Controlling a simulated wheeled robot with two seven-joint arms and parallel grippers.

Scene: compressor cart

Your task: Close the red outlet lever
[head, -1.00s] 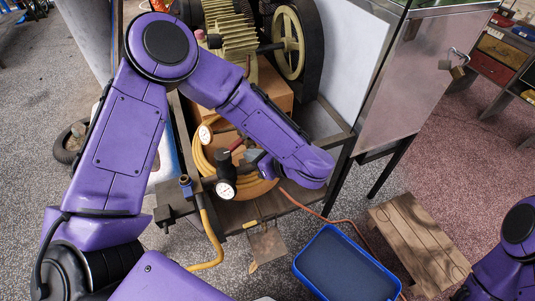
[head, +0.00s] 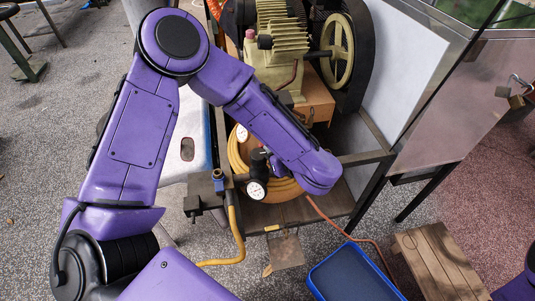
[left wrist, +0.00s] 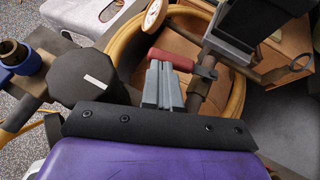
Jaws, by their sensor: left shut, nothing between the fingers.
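The red outlet lever (left wrist: 172,60) shows in the left wrist view as a short red handle, lying crosswise just beyond my fingertips. It joins a brownish pipe fitting (left wrist: 201,84) on its right. My left gripper (left wrist: 160,68) is shut and empty, its grey fingers overlapping the lever's near side in the picture. I cannot tell whether they touch it. In the head view my purple left forearm hides most of the gripper and I cannot make out the lever. A white-faced gauge (head: 256,190) sits just left of my wrist there. My right gripper is out of view.
A black knob (left wrist: 85,80) stands left of my fingers. Coiled yellow hose (head: 238,160) lies around the fittings. The compressor (head: 283,45) stands behind. A blue tray (head: 345,270) and wooden stool (head: 440,262) are at the lower right.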

